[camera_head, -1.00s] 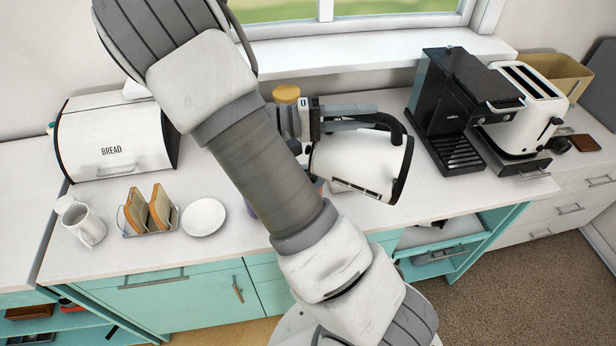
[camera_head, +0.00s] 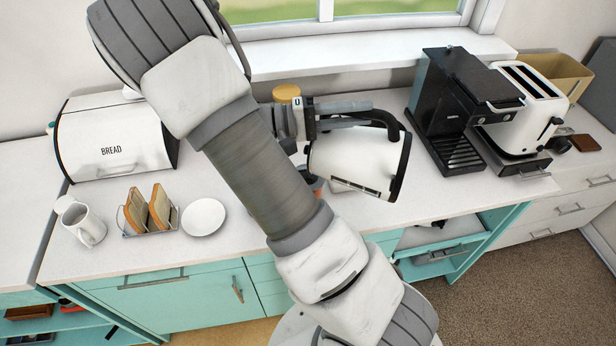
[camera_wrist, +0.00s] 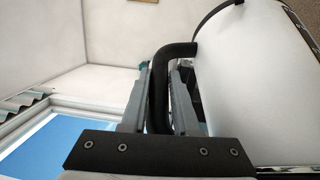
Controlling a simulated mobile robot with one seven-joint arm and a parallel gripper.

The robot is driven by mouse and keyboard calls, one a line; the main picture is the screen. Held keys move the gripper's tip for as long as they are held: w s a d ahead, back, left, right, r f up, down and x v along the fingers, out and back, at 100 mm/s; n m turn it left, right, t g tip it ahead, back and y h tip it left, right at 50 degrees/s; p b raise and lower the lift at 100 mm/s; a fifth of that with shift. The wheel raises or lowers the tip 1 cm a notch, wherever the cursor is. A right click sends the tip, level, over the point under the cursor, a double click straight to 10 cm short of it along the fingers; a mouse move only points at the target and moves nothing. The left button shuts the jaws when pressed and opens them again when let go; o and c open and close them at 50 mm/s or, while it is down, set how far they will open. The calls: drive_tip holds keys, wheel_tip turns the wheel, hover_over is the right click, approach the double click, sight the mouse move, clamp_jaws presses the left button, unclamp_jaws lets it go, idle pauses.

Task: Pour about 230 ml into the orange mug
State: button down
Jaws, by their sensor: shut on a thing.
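The white kettle (camera_head: 352,160) with a black handle (camera_head: 385,122) is held tilted far over on its side above the counter. My gripper (camera_head: 358,112) is shut on the handle. In the wrist view, my gripper's two fingers (camera_wrist: 160,95) stand on either side of the black handle (camera_wrist: 163,85), with the white kettle body (camera_wrist: 235,80) to the right. A small orange patch, probably the orange mug (camera_head: 316,185), shows at the kettle's lower left end. Most of it is hidden behind my arm and the kettle. The spout, any stream and the mug's fill level cannot be seen.
The black coffee machine (camera_head: 447,110) and white toaster (camera_head: 525,105) stand right of the kettle. A jar with a tan lid (camera_head: 287,93) stands behind my arm. A bread bin (camera_head: 115,140), toast rack (camera_head: 150,215), plate (camera_head: 204,217) and white mug (camera_head: 84,225) are at left.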

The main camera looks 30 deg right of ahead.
sight(394, 149)
drive_tip(key=shift+w+a+r, duration=0.25)
drive_tip(key=shift+w+a, duration=0.05)
idle(0.6)
drive_tip(key=s+d+f, duration=0.1)
drive_tip(key=s+d+y, duration=0.1)
drive_tip(key=s+d+f+y, duration=0.1)
drive_tip(key=shift+s+d+f+m+t, duration=0.3)
drive_tip(key=shift+s+f+t, duration=0.05)
drive_tip(key=shift+s+t, duration=0.05)
drive_tip(key=shift+m+t+y, duration=0.3)
drive_tip(key=shift+t+y, duration=0.2)
drive_tip(key=shift+y, duration=0.2)
drive_tip(key=s+d+f, duration=0.1)
drive_tip(key=s+d+f+b, duration=0.1)
drive_tip(key=f, duration=0.1)
drive_tip(key=s+f+b, duration=0.1)
drive_tip(key=shift+d+f, duration=0.15)
drive_tip(key=shift+d, duration=0.25)
drive_tip(key=shift+s+d+f+y+b, duration=0.45)
drive_tip(key=shift+s+f+y+b, duration=0.1)
drive_tip(key=shift+f+b, duration=0.2)
